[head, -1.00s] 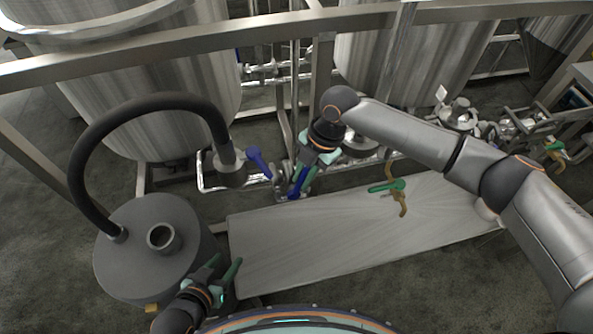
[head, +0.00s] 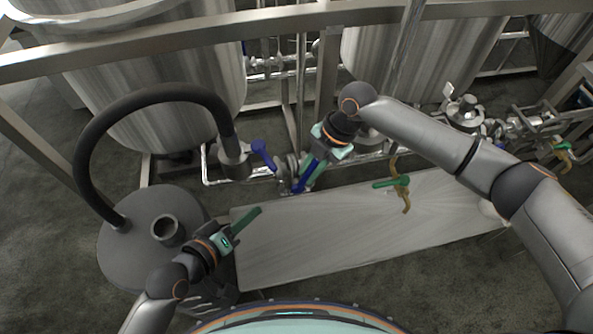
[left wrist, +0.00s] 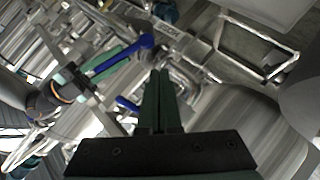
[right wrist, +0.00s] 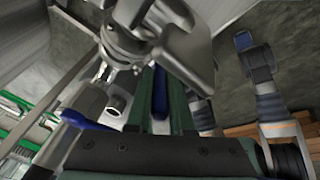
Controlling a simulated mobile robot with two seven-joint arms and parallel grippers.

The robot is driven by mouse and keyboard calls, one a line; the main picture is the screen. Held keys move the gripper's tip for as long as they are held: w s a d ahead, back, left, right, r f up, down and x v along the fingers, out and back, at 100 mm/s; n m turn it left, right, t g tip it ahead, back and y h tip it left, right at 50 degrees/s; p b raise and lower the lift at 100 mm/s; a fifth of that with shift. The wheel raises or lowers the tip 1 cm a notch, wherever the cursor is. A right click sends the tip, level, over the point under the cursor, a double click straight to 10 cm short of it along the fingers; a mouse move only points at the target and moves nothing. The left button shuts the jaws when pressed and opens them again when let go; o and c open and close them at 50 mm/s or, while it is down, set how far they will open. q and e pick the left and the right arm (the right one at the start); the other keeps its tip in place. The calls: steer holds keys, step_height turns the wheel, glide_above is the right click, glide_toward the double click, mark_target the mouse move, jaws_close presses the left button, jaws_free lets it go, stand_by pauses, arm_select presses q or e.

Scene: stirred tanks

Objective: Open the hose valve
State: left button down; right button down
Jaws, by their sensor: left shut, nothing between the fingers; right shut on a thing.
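A black hose (head: 150,92) arches from a grey round vessel (head: 128,262) to a steel fitting (head: 234,160) on the low pipework. A blue lever handle (head: 262,154) stands just right of that fitting. A second blue handle (head: 299,186) is lower right, and my right gripper (head: 303,180) is shut on it. In the right wrist view this handle (right wrist: 160,92) lies between the green fingers; the other blue handle (right wrist: 84,120) is at left. My left gripper (head: 254,215) is shut and empty, above the platform's left end. Which handle is the hose valve's, I cannot tell.
A pale platform (head: 330,240) fills the foreground, mostly clear. A green-handled brass part (head: 400,184) is at its back right. A steel frame rail (head: 200,42) crosses in front of large tanks (head: 150,95).

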arm_select(q)
steer(key=w+d+r+n+h, duration=0.1)
steer(key=d+r+n+h, duration=0.2)
steer(key=r, duration=0.3)
steer(key=x, duration=1)
steer(key=shift+w, duration=0.15)
steer(key=shift+r, duration=0.15)
